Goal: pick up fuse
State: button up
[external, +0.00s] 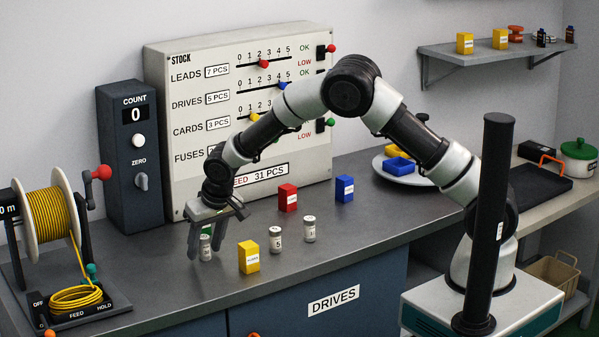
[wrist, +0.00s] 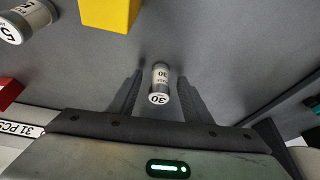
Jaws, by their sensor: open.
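A small white and grey cylindrical fuse (wrist: 160,78) marked 30 stands on the bench, between the two open fingers of my gripper (wrist: 158,92) in the wrist view. A gap shows on each side of it. In the external view my gripper (external: 206,250) points down at the left of the bench, its fingers around the same fuse (external: 206,246), which is partly hidden by them. Another fuse (external: 276,239) marked 5 and a third fuse (external: 309,229) stand to the right of my gripper.
A yellow box (external: 249,257) stands close to the right of my gripper. A red box (external: 288,197) and a blue box (external: 345,188) are farther back. The stock panel (external: 190,185) rises behind, and a cable reel (external: 50,225) stands at left. The bench front is clear.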

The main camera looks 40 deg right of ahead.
jog(key=shift+w+f, duration=0.1)
jog(key=shift+f, duration=0.1)
grip_shut()
